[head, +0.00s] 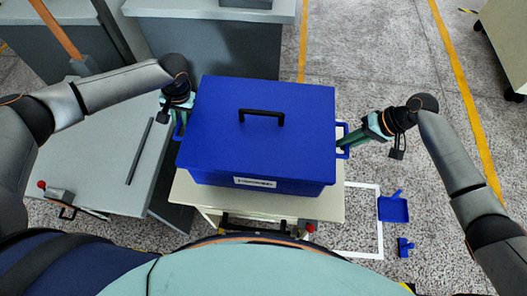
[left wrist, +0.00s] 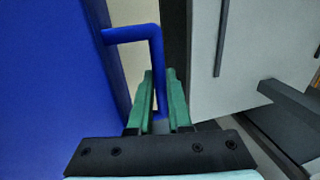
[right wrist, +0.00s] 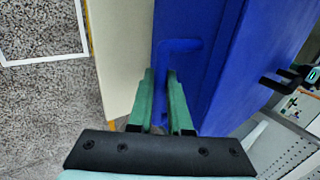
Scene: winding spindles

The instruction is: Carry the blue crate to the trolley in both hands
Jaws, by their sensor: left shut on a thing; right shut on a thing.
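The blue crate (head: 262,130) has a closed lid with a black handle (head: 262,116) and a white label on its near side. My left gripper (head: 178,117) is shut on the crate's left side handle, which also shows in the left wrist view (left wrist: 133,34). My right gripper (head: 347,143) is shut on the right side handle, which shows in the right wrist view (right wrist: 181,45). The crate is over a cream-topped stand (head: 320,207) directly in front of me. Whether it rests on that top or hangs just above it, I cannot tell.
A grey table (head: 110,185) with a dark bar on it stands at the left. Grey cabinets (head: 210,38) are behind the crate. A blue dustpan (head: 393,209) and a small blue piece (head: 404,247) lie on the speckled floor at the right, beside white floor markings. Floor beyond is open.

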